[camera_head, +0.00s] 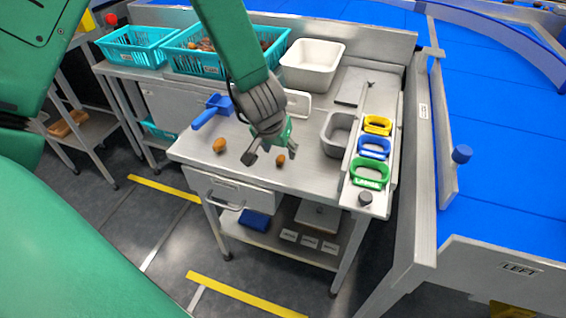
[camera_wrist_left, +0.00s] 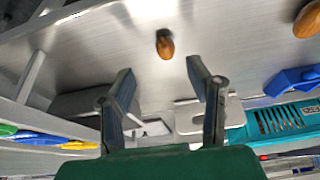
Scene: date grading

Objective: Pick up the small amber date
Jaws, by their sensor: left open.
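The small amber date (camera_head: 281,160) lies on the steel table just beside my left gripper (camera_head: 266,152), close to its fingers. In the left wrist view the small date (camera_wrist_left: 165,44) lies just beyond the fingertips and between their lines, with a darker end. My left gripper (camera_wrist_left: 160,72) is open and empty, pointing down at the table. A larger amber date (camera_head: 219,145) lies to the left; it also shows at the right edge of the left wrist view (camera_wrist_left: 308,20). My right gripper is not in view.
A blue scoop (camera_head: 211,110) lies behind the larger date. Teal crates (camera_head: 135,47) and a white bin (camera_head: 312,65) stand at the back. A grey tub (camera_head: 337,134) and yellow, blue and green (camera_head: 369,174) rings are to the right. The table's front edge is near.

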